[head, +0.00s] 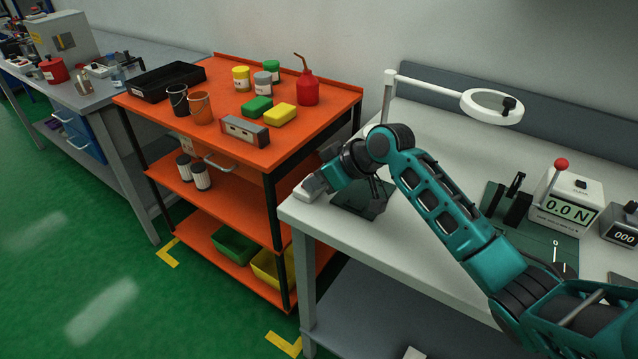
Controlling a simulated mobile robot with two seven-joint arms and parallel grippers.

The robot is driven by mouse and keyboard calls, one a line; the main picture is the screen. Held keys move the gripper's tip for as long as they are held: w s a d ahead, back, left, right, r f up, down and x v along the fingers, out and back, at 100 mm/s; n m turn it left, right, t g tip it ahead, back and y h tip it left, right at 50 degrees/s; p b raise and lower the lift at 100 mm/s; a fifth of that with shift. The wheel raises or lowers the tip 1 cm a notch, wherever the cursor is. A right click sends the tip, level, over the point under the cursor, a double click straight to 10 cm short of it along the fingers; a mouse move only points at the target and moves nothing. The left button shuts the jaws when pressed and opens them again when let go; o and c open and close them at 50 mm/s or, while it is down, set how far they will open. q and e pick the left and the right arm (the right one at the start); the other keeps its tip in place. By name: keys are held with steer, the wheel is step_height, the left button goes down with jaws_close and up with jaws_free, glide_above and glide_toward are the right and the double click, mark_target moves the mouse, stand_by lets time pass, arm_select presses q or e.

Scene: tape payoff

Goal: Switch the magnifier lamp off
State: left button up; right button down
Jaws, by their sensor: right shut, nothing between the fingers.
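The magnifier lamp (490,108) has a white ring head on a white arm and upright post, at the back of the pale workbench. A small black part sits on the ring's right side. I cannot tell whether the lamp is lit. My right gripper (318,185) is shut and empty, low at the bench's front left corner, left of and well below the ring head. A pale block shows at its tip; whether this is part of the gripper is unclear. My left gripper is out of view.
The workbench (440,120) also holds a dark plate (362,203) under my forearm and a white display box with a red-knobbed lever (570,200). An orange cart (325,100) with cans, sponges and an oil can stands to the left.

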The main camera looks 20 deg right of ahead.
steer(key=shift+w, duration=0.15)
steer(key=shift+w+d+r, duration=0.15)
steer(key=shift+d+r, duration=0.05)
steer(key=shift+d, duration=0.05)
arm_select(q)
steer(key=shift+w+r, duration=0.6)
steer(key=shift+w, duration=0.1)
arm_select(e)
steer(key=shift+w+d+r, duration=0.1)
steer(key=shift+w+d, duration=0.3)
arm_select(q)
steer(key=shift+p, duration=0.3)
arm_select(e)
steer(key=shift+r, duration=0.1)
steer(key=shift+r, duration=0.3)
steer(key=r, duration=0.2)
steer(key=shift+a+r+p, duration=0.2)
steer(key=shift+r+p, duration=0.1)
steer(key=shift+r, duration=0.05)
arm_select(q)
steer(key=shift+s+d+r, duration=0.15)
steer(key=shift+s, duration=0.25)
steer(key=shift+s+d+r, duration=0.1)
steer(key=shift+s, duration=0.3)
arm_select(e)
steer(key=s+a+v, duration=0.1)
steer(key=v, duration=0.9)
steer(key=shift+s+r, duration=0.2)
